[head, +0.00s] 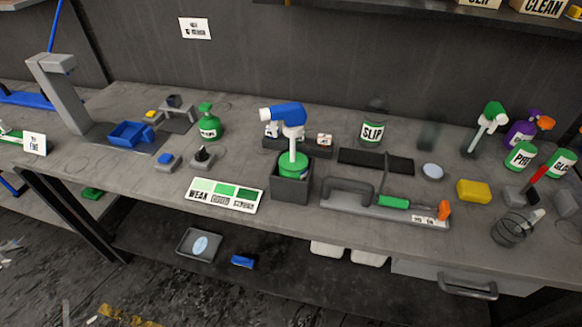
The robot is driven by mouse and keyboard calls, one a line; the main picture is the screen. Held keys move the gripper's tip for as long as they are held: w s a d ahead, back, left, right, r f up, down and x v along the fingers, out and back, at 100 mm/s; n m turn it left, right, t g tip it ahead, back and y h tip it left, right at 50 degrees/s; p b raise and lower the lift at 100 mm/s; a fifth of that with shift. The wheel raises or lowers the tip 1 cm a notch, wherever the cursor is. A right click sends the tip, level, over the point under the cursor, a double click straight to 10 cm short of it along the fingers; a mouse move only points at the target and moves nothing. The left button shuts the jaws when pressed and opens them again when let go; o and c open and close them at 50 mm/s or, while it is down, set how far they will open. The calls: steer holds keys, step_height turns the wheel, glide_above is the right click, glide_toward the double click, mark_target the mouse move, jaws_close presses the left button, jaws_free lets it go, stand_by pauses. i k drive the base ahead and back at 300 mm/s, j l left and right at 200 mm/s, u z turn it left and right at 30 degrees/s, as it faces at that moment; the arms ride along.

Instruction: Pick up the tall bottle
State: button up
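Several bottles stand on the grey workbench (330,215); none is marked as the tall one. A sprayer with a blue and white head (284,115) and a white stem rises highest, upright above a green part (293,164) in a dark square holder (291,188) at the middle. A green pump bottle (209,128) stands left of it. A SLIP bottle (372,132) stands behind to the right. A green-headed sprayer (493,113), a purple bottle (520,134), and green-and-white bottles (519,157) (559,163) stand at the right. My gripper is not in view.
In front lie a WEAK/STRONG card (225,195) and a grey tray with a green-handled tool (394,202). A yellow sponge (473,191) and coiled wire (513,228) lie at the right. A blue tray (130,133) and grey stand (60,95) are at the left.

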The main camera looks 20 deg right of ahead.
mark_target(293, 155)
steer(key=i+j, duration=0.1)
steer(key=j, duration=0.35)
steer(key=i+j, duration=0.1)
steer(key=j, duration=0.3)
steer(key=i+j, duration=0.15)
steer(key=j, duration=0.3)
steer(key=z, duration=0.05)
